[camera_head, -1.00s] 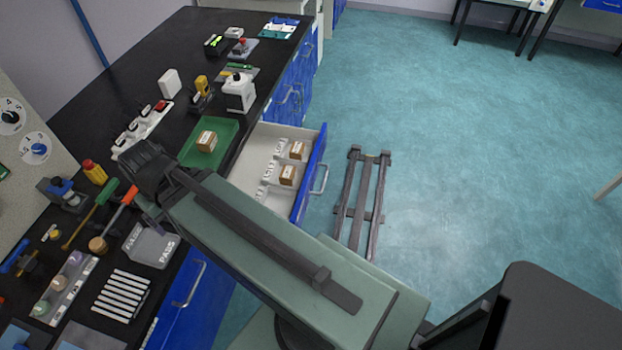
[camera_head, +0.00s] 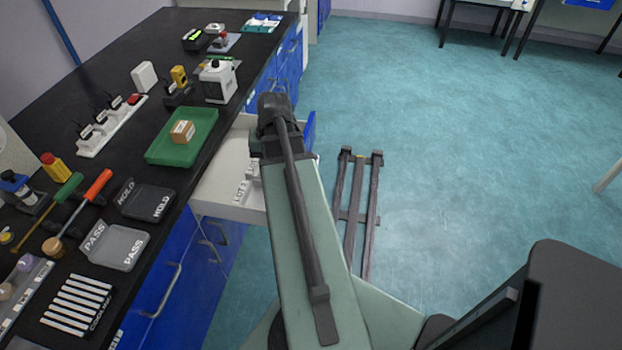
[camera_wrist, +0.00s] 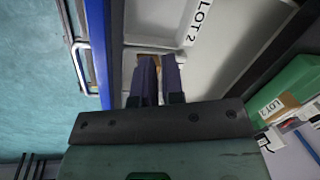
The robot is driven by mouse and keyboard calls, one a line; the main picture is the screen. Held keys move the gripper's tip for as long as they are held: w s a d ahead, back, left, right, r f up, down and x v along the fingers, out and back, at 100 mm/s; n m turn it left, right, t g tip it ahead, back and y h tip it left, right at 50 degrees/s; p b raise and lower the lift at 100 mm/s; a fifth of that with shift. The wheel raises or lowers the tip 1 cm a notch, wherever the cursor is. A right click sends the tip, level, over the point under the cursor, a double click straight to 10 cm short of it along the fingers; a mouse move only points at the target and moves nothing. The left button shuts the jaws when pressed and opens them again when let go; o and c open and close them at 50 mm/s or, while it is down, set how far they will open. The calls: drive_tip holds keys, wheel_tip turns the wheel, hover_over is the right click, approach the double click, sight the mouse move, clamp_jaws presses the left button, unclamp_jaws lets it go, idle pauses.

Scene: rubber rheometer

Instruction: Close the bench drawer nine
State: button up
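An open bench drawer (camera_head: 218,188) sticks out from the bench in the head view. Its pale interior shows left of my arm, and a bit of its blue front (camera_head: 309,130) shows to the right. Its number cannot be read. In the wrist view, the blue front (camera_wrist: 98,45) and metal handle (camera_wrist: 82,68) are at the left, with a "LOT 2" label inside the drawer. My gripper (camera_wrist: 160,60) points into the drawer, its two dark fingers close together with a narrow gap. A brown box (camera_wrist: 149,61) shows partly behind the fingertips; contact cannot be told.
A green tray (camera_head: 160,153) with a brown box (camera_head: 182,131) sits on the black bench top beside the drawer. Screwdrivers, PASS and HOLD trays and small instruments crowd the bench.

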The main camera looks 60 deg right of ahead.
drive_tip(key=s+d+f+m+t+b, duration=0.1)
drive_tip(key=s+d+f+b, duration=0.1)
drive_tip(key=d, duration=0.3)
drive_tip(key=s+d+f+m+t+b, duration=0.1)
drive_tip(key=s+d+f+m+b, duration=0.1)
drive_tip(key=s+d, duration=0.3)
drive_tip(key=s+d+f+m+t+b, duration=0.2)
drive_tip(key=s+d+f, duration=0.1)
drive_tip(key=d, duration=0.3)
drive_tip(key=shift+s+d+y, duration=0.4)
clamp_jaws()
drive_tip(key=w+f+t+b, duration=0.1)
drive_tip(key=w+b, duration=0.1)
drive_tip(key=w+f+t+b, duration=0.1)
drive_tip(key=w+b, duration=0.1)
drive_tip(key=w+f+t+b, duration=0.1)
drive_tip(key=w+b, duration=0.1)
drive_tip(key=shift+w+f+y+b, duration=0.2)
drive_tip(key=shift+y+b, duration=0.2)
drive_tip(key=shift+w+a+f, duration=0.15)
drive_tip(key=shift+w, duration=0.3)
